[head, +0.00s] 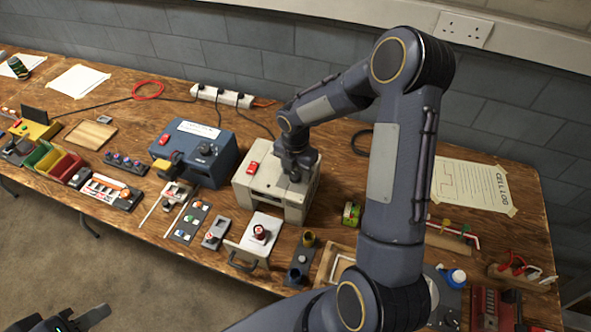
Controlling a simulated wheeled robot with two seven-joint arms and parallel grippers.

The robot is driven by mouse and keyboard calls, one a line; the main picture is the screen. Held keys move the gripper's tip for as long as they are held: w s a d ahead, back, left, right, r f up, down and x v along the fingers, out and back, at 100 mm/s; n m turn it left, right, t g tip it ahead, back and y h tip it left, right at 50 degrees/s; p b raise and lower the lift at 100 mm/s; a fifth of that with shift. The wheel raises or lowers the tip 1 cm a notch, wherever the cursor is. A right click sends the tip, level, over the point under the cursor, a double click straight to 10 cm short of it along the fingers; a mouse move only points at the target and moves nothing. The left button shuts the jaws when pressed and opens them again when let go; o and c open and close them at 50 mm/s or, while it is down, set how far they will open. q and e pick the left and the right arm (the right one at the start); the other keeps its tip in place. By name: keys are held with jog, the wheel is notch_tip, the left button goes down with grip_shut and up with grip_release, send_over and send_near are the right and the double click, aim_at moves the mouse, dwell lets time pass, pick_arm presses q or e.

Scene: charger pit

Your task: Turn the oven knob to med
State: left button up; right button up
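A beige box with a red switch (252,167), which looks like the oven (243,188), stands near the middle of the bench. My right gripper (295,175) points down at the right part of its top. The wrist covers that spot, so I cannot see the knob, its setting marks or whether the fingers touch it. I cannot tell whether the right gripper is open or shut. A light panel with a handle (248,262) sticks out in front of the box, with a dark red round part on it. My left gripper (88,318) is partly visible at the bottom left, away from the bench.
A blue box (212,165) with a black dial stands left of the beige box. Small switch blocks line the bench's front edge. A green part (351,213) lies right of the box. A power strip (222,96) runs along the back. My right arm hides much of the right side.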

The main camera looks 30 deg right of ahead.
jog(key=c, duration=0.9)
jog(key=shift+f+m+b, duration=0.1)
jog(key=shift+m+b, duration=0.6)
jog(key=shift+m, duration=0.1)
jog(key=m+b, duration=0.2)
jog(key=m, duration=0.1)
jog(key=shift+m, duration=0.3)
jog(key=m+b, duration=0.2)
jog(key=m, duration=0.1)
jog(key=shift+s+m+b, duration=0.1)
jog(key=shift+m+b, duration=0.45)
jog(key=shift+m, duration=1.15)
